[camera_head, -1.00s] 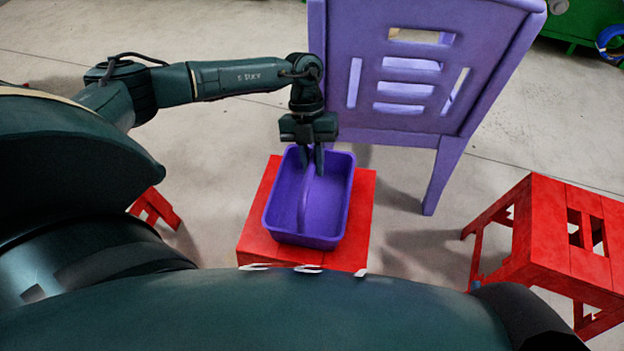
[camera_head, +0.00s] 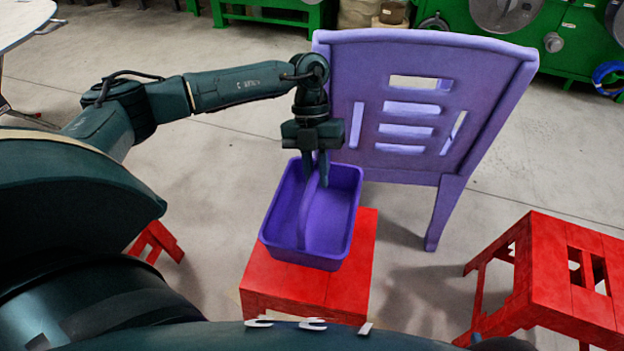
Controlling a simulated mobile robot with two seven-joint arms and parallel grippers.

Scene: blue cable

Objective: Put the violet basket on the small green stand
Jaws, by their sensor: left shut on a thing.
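The violet basket (camera_head: 340,215) is an open tray with a raised middle handle (camera_head: 308,205). My left gripper (camera_head: 316,180) points down and is shut on the handle near its back end. The basket hangs roughly level over a red stool (camera_head: 365,262) and looks raised a little above it. I cannot make out for sure a small green stand; green furniture (camera_head: 318,18) shows at the top, cut by the frame edge. My right gripper is out of view.
A violet chair (camera_head: 450,110) stands close behind and right of the basket. A second red stool (camera_head: 560,262) is at the right, and a red piece (camera_head: 157,240) shows at the left. Green machinery (camera_head: 570,45) lines the back. Grey floor is open between.

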